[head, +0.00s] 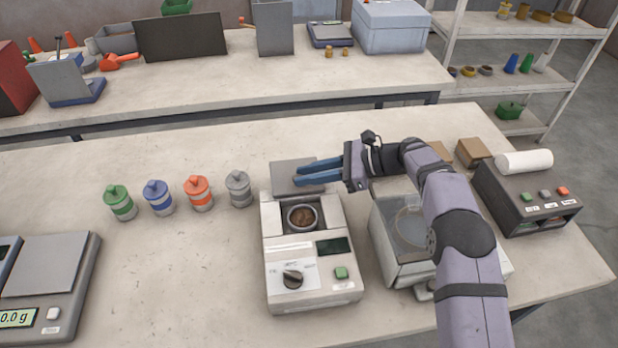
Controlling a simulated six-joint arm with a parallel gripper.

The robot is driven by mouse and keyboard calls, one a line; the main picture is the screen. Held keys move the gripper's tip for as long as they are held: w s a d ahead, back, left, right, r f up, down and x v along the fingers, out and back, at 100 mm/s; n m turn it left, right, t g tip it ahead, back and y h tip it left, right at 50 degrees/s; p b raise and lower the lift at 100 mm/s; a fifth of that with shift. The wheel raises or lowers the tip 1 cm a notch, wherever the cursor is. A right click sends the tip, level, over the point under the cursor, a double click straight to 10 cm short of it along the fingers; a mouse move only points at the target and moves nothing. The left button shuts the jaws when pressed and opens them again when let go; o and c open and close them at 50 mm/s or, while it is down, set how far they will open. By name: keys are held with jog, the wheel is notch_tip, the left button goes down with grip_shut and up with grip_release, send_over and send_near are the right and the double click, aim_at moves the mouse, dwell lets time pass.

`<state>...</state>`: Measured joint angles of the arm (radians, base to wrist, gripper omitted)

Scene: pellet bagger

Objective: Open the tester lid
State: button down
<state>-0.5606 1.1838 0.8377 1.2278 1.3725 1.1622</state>
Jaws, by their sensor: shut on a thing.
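The tester (309,272) is a pale grey box in the middle of the near bench, with a knob, a dark display and a green button. Its grey lid (281,172) stands swung up and back at the far edge. The round well (302,217) under it is uncovered and holds brown pellets. My gripper (296,174) comes in from the right, with its blue fingers shut on the lid; they hide part of it. The exact contact between fingers and lid is hard to see.
Green, blue, orange and grey canisters (197,193) stand left of the tester. A scale (50,275) is at the far left. A clear-topped machine (392,235) lies under my arm, and a dark button unit (530,195) stands right of it. The bench in front of the canisters is clear.

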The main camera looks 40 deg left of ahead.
jog(key=c, duration=1.6)
grip_release()
jog(key=shift+d, duration=0.1)
jog(key=b+v, duration=0.2)
jog(key=v, duration=0.4)
jog(key=shift+w+f, duration=0.1)
jog(key=shift+w+d+r, duration=0.25)
jog(key=shift+d+r, duration=0.05)
jog(key=shift+d, duration=0.15)
